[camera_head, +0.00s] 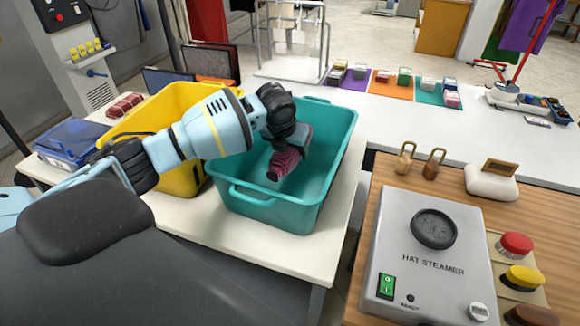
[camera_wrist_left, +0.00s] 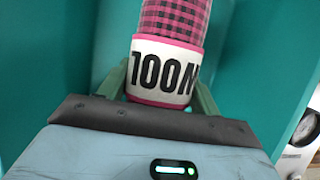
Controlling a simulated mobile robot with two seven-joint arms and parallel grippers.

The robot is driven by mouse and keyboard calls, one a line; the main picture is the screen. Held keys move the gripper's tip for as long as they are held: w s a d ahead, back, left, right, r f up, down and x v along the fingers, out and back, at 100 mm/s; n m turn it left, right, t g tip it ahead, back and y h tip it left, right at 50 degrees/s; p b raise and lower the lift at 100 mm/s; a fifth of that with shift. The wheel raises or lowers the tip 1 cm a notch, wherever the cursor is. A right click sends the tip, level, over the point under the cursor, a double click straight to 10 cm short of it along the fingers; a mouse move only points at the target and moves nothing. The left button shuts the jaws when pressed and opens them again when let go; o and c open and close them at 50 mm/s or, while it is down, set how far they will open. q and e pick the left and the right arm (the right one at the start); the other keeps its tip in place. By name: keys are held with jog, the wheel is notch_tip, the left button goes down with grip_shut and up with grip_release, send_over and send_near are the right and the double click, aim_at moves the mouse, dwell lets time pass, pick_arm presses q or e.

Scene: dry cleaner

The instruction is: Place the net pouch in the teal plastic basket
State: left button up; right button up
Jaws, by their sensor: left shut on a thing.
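The teal plastic basket (camera_head: 264,208) stands on the white table, open at the top. My left gripper (camera_head: 292,150) reaches over its left rim and points down into it. It is shut on a pink-and-black checked net pouch (camera_head: 284,163), which hangs inside the basket's opening. In the left wrist view the pouch (camera_wrist_left: 172,22) has a white band with pink edges reading "WOOL", between the fingers (camera_wrist_left: 163,88), with teal walls around it. Whether the pouch touches the basket floor cannot be told. My right gripper is not in view.
A yellow basket (camera_head: 187,176) stands close to the left of the teal one. A hat steamer (camera_head: 430,262) sits on the wooden counter at right.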

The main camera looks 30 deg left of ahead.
pick_arm(q)
jog(key=shift+f, duration=2.95)
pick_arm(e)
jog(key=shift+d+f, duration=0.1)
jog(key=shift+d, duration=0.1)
pick_arm(q)
jog(key=shift+f, duration=0.1)
jog(key=o, duration=0.8)
jog(key=shift+f, duration=0.1)
jog(key=shift+c, duration=0.2)
jog(key=o, duration=0.4)
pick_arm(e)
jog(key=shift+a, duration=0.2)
pick_arm(q)
jog(key=shift+s+r, duration=0.1)
jog(key=shift+r, duration=0.5)
jog(key=p+v, duration=0.1)
jog(key=v, duration=0.9)
jog(key=shift+r, duration=0.1)
jog(key=shift+s+d+r, duration=0.1)
jog(key=shift+s+r, duration=0.2)
jog(key=shift+r, duration=0.1)
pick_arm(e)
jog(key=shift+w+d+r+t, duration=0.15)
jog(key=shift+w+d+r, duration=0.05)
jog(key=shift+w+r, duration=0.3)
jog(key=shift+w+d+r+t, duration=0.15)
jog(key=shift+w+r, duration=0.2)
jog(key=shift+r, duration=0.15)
